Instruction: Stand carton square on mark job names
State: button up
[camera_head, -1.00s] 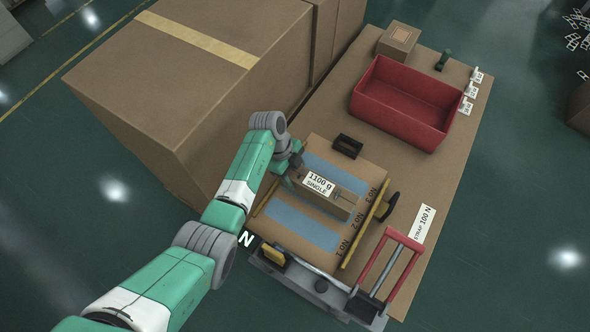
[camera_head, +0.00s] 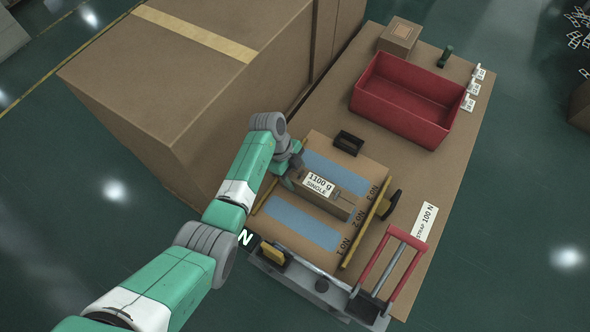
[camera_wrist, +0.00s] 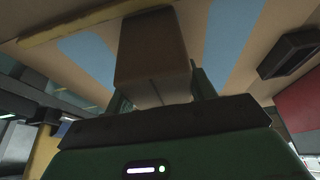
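A brown carton (camera_head: 328,196) with a white label reading "1100 g SINGLE" lies lengthwise on a tan board (camera_head: 285,237). It sits between two blue strips, roughly in line with the "No 2" print; the board's right edge reads No 1, No 2 and No 3. My gripper (camera_head: 291,179) is low at the carton's left end. In the wrist view the carton (camera_wrist: 152,48) reaches in between the fingers of my gripper (camera_wrist: 162,92), one on each side. I cannot tell whether they press on it. The underside of the carton is hidden.
Yellow bars edge the board, one (camera_head: 366,232) at the right. A small black block (camera_head: 348,143) stands at its back edge. A red bin (camera_head: 405,100) and a small box (camera_head: 398,39) stand behind. A large carton (camera_head: 190,90) crowds the left. A red-handled frame (camera_head: 388,265) stands front right.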

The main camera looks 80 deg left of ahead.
jog(key=o, duration=0.5)
jog(key=shift+w+a+r, duration=0.1)
jog(key=p+v, duration=0.3)
jog(key=v, duration=0.4)
jog(key=shift+a+r+p, duration=0.1)
jog(key=shift+r+p, duration=0.25)
